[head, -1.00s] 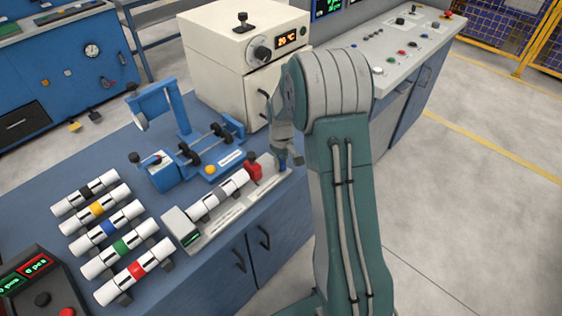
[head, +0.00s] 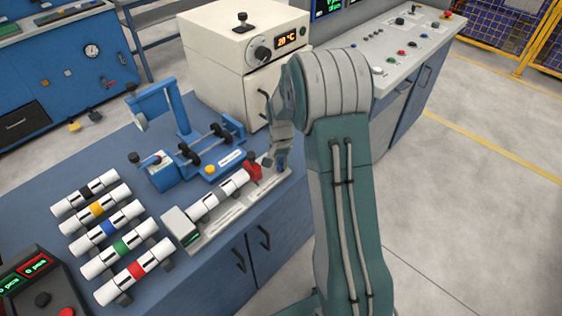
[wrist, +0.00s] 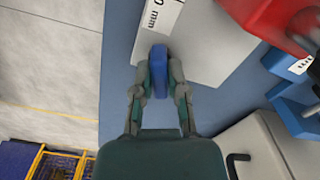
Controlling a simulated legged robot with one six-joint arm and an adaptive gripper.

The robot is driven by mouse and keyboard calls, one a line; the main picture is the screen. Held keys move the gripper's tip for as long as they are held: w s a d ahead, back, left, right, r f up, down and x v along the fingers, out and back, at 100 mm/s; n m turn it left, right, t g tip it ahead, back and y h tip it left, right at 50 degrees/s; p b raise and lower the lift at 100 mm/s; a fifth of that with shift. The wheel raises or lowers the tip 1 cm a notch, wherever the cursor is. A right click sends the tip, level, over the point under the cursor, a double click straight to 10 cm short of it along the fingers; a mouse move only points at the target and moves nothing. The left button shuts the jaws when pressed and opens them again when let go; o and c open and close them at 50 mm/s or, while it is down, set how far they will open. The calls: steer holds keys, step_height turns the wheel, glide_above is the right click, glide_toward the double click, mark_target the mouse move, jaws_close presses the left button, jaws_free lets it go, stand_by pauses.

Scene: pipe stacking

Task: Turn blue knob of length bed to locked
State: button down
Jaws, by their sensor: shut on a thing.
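The blue knob (wrist: 158,71) sits at the end of the length bed, with my gripper (wrist: 160,84) shut on it, one finger on each side, in the wrist view. In the head view my gripper (head: 279,158) points down at the right end of the length bed (head: 212,227); the knob (head: 284,164) is mostly hidden there by the fingers. The bed also shows as a light grey plate in the wrist view (wrist: 205,45). A white pipe (head: 220,195) with grey bands lies on the bed, beside a red block (head: 253,171). I cannot read the lock state.
Several white pipes with coloured bands (head: 108,228) lie on the bench at left. A blue fixture (head: 195,150) stands behind the bed. A cream oven (head: 245,60) stands at the back, its handle near my wrist.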

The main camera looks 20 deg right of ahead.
steer(key=shift+m, duration=2.2)
steer(key=shift+w, duration=0.1)
steer(key=c, duration=0.7)
jaws_free()
steer(key=shift+o, duration=0.2)
steer(key=shift+a, duration=0.1)
step_height(320, 180, up, 12)
